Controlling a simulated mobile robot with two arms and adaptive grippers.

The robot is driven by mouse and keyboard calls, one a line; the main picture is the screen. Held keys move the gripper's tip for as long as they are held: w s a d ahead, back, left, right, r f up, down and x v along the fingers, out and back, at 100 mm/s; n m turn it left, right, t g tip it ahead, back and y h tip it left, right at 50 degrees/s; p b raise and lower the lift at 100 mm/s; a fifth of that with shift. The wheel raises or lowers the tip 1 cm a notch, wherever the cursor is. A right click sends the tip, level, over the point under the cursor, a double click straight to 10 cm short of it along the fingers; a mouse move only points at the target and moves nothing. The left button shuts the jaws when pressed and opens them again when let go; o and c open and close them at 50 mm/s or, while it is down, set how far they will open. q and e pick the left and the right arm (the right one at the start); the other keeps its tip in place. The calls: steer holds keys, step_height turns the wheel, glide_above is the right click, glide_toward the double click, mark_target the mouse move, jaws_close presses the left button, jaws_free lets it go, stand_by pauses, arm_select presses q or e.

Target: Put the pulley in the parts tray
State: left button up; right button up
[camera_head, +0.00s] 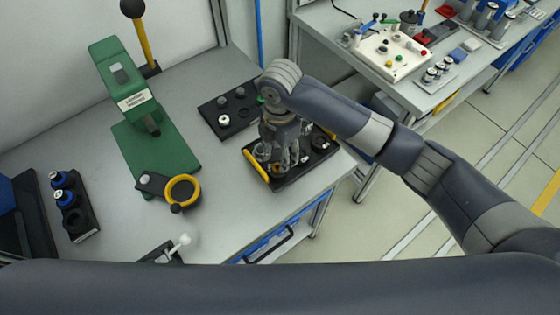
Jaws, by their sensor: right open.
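The parts tray (290,181), black with yellow handles, lies near the right edge of the workbench. My right gripper (285,164) points down over the tray, its fingers open. Small parts lie in the tray around and under the fingers, partly hidden by them. A dark round part (320,143) sits at the tray's right end; I cannot tell for sure whether it is the pulley. I see nothing clearly held between the fingers. My left gripper is not in view.
A green press (124,85) stands left of the tray, with a yellow ring (182,191) in front. A black holder (223,119) with several round parts lies just behind the tray. A black rack (80,222) holds blue-ringed parts.

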step_height(320, 180, up, 6)
steer(key=shift+f+b, duration=0.25)
steer(key=shift+b, duration=0.05)
stand_by(0.3)
